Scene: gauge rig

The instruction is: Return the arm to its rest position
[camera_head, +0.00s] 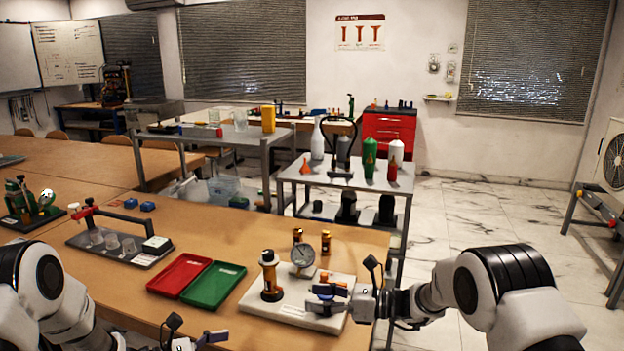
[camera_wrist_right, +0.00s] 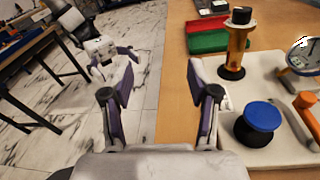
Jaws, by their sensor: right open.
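The rig carries a brass post (camera_head: 270,277) with a black top, a round gauge (camera_head: 302,255) and an orange handle (camera_head: 333,277). A blue knob (camera_wrist_right: 263,116) shows in the wrist view. My left gripper (camera_head: 200,341) is partly visible at the bottom; its jaw state is unclear.
A red tray (camera_head: 180,275) and a green tray (camera_head: 213,285) lie left of the rig. Two brass pieces (camera_head: 326,242) stand behind it. A grey cart (camera_head: 343,176) with bottles stands behind the table.

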